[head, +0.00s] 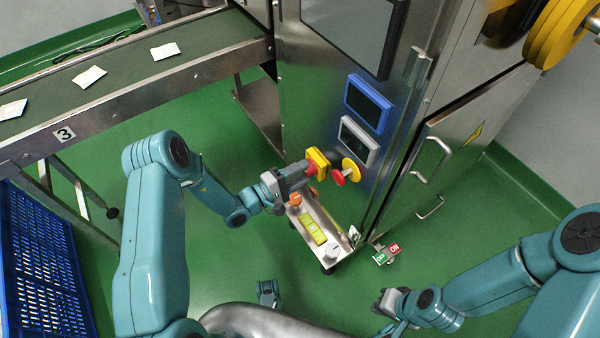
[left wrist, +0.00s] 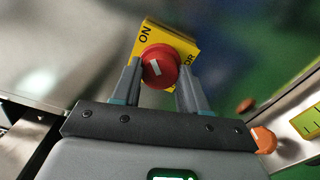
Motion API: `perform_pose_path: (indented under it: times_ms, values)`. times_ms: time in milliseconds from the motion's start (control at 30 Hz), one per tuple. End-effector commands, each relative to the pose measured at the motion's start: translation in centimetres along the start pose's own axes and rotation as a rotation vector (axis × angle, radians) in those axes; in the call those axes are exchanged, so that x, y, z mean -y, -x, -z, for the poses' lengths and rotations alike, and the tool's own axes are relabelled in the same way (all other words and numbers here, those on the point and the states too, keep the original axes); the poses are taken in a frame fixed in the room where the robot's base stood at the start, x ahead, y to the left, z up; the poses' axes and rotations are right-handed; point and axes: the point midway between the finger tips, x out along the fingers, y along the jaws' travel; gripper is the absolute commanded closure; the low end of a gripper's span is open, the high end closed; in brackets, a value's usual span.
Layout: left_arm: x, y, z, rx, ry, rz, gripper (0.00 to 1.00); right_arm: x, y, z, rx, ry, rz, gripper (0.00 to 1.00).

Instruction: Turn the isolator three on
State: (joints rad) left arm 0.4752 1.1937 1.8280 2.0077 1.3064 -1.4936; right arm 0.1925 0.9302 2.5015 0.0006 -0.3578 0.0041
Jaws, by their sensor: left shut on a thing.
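The isolator has a yellow plate (head: 319,158) and a red knob (head: 310,169), low on the front of the steel machine. In the left wrist view the yellow plate (left wrist: 178,38) reads "ON" at its upper left, and the red knob (left wrist: 159,67) has a short white mark. My left gripper (head: 303,173) is at the isolator. Its fingers (left wrist: 158,85) are shut on the red knob, one on each side. My right gripper (head: 388,302) is low in the head view, away from the machine; its fingers are too small to read.
A red button (head: 339,177) on a yellow disc is right of the isolator. A steel control box (head: 322,222) with an orange button stands below. A conveyor (head: 205,65) labelled 3 carries teabag packets at upper left. A blue crate (head: 40,265) is at far left. Green floor lies between.

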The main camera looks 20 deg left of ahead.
Motion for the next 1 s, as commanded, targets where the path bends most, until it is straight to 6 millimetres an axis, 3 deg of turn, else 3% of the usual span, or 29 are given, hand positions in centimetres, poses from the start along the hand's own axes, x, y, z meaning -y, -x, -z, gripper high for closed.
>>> perform_pose_path:
  times_ms: [33, 67, 100, 133, 633, 767, 1000]
  values:
    - [0.1, 0.1, 0.0, -0.001, -0.001, 0.001, 0.87, 0.0, 0.0, 0.0, 0.000, 0.000, 0.000, 1.00]
    - [0.1, 0.1, 0.0, -0.001, -0.001, 0.001, 0.47, 0.0, 0.0, 0.0, 0.000, 0.000, 0.000, 1.00]
    - [0.1, 0.1, 0.0, -0.001, -0.001, 0.001, 0.34, 0.0, 0.0, 0.0, 0.000, 0.000, 0.000, 1.00]
    - [0.1, 0.1, 0.0, -0.001, -0.001, 0.001, 0.31, 0.0, 0.0, 0.0, 0.000, 0.000, 0.000, 1.00]
    - [-0.1, 0.8, 0.1, -0.003, 0.001, 0.002, 0.31, 0.1, 0.3, 0.0, 0.001, 0.001, 0.000, 1.00]
    - [-0.3, 3.3, 0.1, -0.006, 0.003, 0.001, 0.31, 0.5, 1.0, -0.2, 0.005, 0.005, 0.001, 1.00]
    - [-0.3, 9.8, 0.1, -0.009, 0.002, 0.001, 0.31, 1.2, 2.3, -0.6, 0.015, 0.015, 0.002, 1.00]
